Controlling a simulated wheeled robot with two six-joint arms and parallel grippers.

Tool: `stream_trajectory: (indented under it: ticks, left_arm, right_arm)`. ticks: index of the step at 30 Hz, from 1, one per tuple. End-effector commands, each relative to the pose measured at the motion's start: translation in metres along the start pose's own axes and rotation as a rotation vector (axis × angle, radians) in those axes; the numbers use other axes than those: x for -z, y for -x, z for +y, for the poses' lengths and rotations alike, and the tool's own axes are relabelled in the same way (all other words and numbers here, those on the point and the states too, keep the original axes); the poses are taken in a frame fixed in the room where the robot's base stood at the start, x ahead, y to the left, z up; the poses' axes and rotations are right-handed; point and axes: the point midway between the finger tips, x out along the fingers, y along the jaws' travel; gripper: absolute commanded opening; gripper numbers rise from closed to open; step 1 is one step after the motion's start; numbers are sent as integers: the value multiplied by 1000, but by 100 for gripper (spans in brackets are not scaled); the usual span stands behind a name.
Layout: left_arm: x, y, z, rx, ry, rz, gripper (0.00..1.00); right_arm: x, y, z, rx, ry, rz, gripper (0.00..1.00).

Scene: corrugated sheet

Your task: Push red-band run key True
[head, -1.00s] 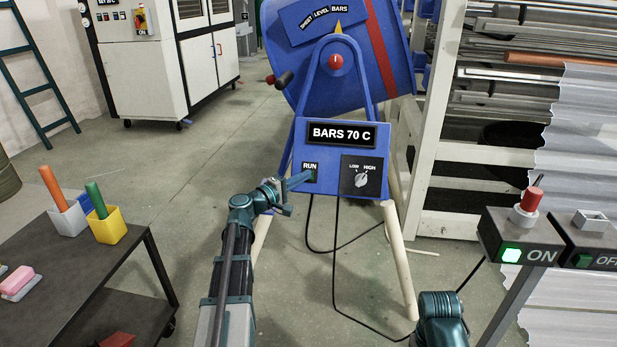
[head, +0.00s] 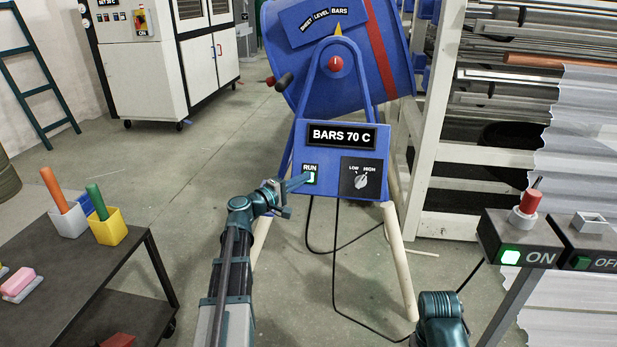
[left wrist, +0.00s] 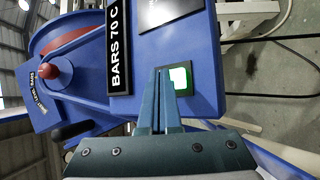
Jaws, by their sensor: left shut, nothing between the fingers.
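The blue drum machine (head: 300,160) with a red band (head: 378,45) stands ahead, its pointer at BARS. Its front panel has a display (head: 342,135) reading "BARS 70 C", a RUN key (head: 311,177) and a LOW/HIGH knob (head: 361,181). The RUN key is lit whitish-green and also shows in the left wrist view (left wrist: 181,79). My left gripper (head: 300,182) is shut and empty, its tips at the key. In the left wrist view the fingertips (left wrist: 162,75) overlap the key's edge; I cannot tell if they touch it. My right gripper is out of view.
A dark cart (head: 60,255) with cups stands at left. At right, a post carries a lit ON box (head: 520,250) and an OFF box (head: 595,250) before a corrugated sheet (head: 585,130). Cables lie on the floor beneath the panel.

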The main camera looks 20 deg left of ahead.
Motion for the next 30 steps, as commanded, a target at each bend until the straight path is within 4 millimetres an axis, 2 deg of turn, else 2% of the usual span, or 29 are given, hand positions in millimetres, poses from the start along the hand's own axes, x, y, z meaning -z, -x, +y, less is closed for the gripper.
stream_trajectory:
  ticks: [11,30]
  left_arm:
    - [-2,4,3,0,0,0,0]
    - [-30,42,31,0,0,0,0]
  right_arm:
    - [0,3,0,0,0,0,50]
    - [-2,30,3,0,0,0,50]
